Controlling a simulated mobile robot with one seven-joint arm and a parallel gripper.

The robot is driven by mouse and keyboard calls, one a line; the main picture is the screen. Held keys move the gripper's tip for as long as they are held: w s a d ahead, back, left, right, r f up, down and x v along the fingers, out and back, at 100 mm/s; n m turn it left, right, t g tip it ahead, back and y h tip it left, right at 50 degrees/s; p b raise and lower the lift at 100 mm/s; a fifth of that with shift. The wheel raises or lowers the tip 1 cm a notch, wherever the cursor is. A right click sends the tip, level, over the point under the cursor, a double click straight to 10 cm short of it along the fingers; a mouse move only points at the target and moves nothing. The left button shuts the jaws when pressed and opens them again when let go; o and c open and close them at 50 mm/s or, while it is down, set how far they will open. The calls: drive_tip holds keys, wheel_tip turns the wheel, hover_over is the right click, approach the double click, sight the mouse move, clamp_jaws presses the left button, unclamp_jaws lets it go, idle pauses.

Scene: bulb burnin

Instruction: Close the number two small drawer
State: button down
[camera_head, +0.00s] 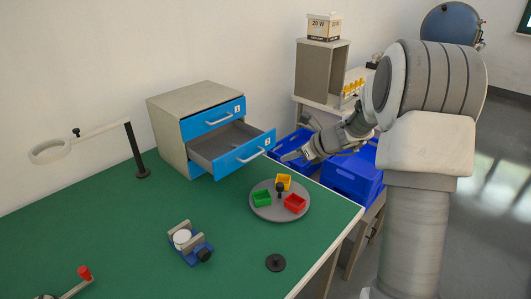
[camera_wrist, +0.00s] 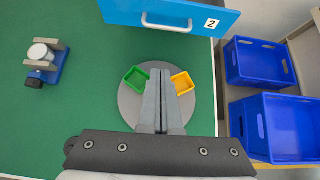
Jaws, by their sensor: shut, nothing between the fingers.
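My gripper (camera_head: 284,158) is shut and empty, to the right of the drawer front in the head view. In the wrist view its fingers (camera_wrist: 163,72) point toward the drawer front, over the turntable, with a gap visible between.
A round grey turntable (camera_head: 281,209) holds green, yellow and red bins. A blue clamp with a white cylinder (camera_head: 190,242), a black disc (camera_head: 275,262) and a magnifier lamp (camera_head: 95,140) are on the green bench. Blue crates (camera_head: 351,178) stand beyond the bench's right edge.

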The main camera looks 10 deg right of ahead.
drive_tip(key=w+r+x, duration=0.2)
drive_tip(key=x, duration=1.1)
drive_tip(key=shift+a+m, duration=0.15)
drive_tip(key=shift+m, duration=0.15)
drive_tip(key=shift+r, duration=0.15)
